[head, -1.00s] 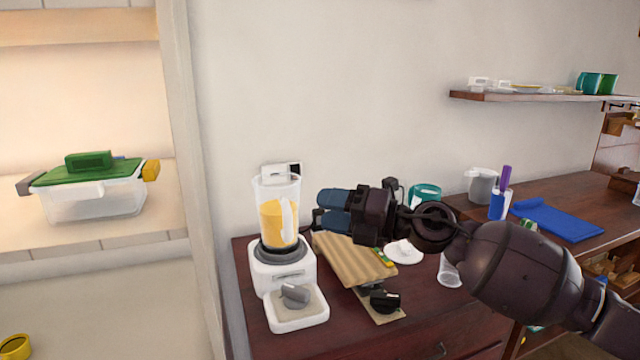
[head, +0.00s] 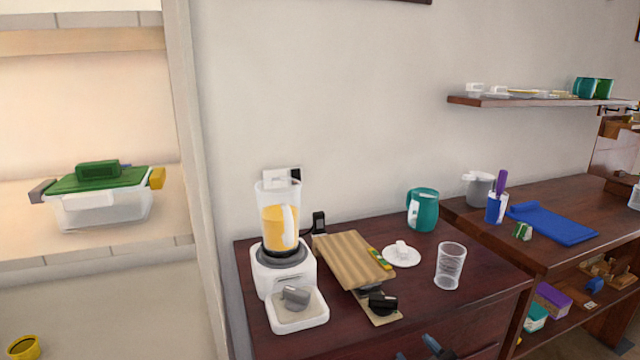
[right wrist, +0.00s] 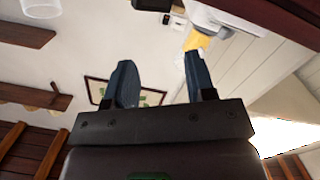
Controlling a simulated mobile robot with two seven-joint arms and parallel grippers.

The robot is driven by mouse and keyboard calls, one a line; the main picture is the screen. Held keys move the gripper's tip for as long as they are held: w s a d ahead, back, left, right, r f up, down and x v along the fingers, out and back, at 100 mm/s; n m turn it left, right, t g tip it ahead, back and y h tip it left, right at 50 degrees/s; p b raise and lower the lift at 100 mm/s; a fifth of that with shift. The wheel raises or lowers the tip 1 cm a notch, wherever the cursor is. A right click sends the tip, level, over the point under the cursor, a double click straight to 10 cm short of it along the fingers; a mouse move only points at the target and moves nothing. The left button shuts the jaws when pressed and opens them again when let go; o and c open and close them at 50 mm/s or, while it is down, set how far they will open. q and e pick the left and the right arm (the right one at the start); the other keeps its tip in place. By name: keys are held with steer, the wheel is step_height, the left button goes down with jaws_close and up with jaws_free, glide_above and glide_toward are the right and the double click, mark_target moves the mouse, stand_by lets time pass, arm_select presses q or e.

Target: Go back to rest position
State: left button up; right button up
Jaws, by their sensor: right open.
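My right gripper (head: 430,346) shows only as dark blue fingertips at the bottom edge of the head view, low in front of the dark wooden cabinet (head: 390,222). In the right wrist view my right gripper (right wrist: 158,84) has its two blue fingers spread apart, with nothing between them. The rest of my right arm is out of the head view. My left gripper is not in view.
A blender (head: 284,250) with yellow contents, a wooden board (head: 350,258), a clear glass (head: 450,266) and a teal mug (head: 424,210) stand on the cabinet. A lidded container (head: 100,204) sits in the left alcove. The wall shelf (head: 530,101) holds dishes.

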steer(key=s+d+f+m+g+h, duration=0.2)
steer(key=s+d+f+m, duration=0.1)
steer(key=s+f, duration=0.6)
steer(key=s+d+f+m+g+h+p, duration=0.1)
steer(key=s+d+f+m+g+h, duration=0.2)
steer(key=s, duration=1.4)
steer(key=d+f+m, duration=0.1)
steer(key=d+f, duration=0.2)
steer(key=f, duration=0.3)
steer(key=shift+d, duration=0.3)
